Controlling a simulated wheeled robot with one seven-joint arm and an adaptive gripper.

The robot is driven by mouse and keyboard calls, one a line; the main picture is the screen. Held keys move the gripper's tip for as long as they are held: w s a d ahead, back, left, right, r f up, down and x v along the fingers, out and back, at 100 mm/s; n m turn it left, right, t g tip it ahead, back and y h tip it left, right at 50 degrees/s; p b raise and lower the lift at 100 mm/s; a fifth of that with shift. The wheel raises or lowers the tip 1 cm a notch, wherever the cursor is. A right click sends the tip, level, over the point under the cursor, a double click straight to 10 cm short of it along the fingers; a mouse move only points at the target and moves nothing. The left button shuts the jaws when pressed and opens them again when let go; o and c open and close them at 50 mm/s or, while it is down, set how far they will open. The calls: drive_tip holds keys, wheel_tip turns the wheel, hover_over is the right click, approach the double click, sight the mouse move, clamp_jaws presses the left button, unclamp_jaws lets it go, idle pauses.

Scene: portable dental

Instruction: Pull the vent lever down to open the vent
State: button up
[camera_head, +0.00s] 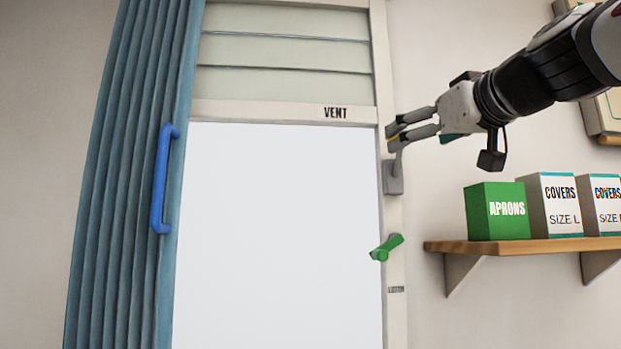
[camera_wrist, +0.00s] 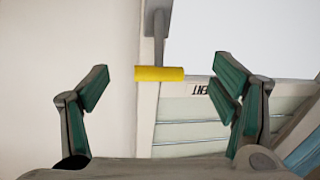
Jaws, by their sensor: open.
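The vent (camera_head: 285,52), a set of pale slats above the VENT label, lies flat and looks closed. The vent lever has a grey mount (camera_head: 393,178) on the right frame post, with its arm pointing up. Its yellow handle (camera_wrist: 158,74) lies crosswise in the wrist view, on a grey rod. In the head view my gripper (camera_head: 390,138) is at the lever's top and mostly hides the yellow handle. My gripper (camera_wrist: 160,82) is open, with its fingers apart on either side of the handle. I cannot tell whether either finger touches it.
A green handle (camera_head: 386,247) sits lower on the same post. A wooden shelf (camera_head: 520,246) at the right holds a green APRONS box (camera_head: 498,212) and COVERS boxes (camera_head: 556,205). A blue curtain (camera_head: 120,190) with a blue pull (camera_head: 158,180) hangs left of the white window panel (camera_head: 280,230).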

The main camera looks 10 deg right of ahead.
sight(400, 153)
drive_tip(key=w, duration=0.2)
drive_tip(key=w+a+p, duration=0.1)
drive_tip(key=w, duration=0.4)
drive_tip(key=shift+a, duration=0.15)
drive_tip(key=shift+c, duration=0.6)
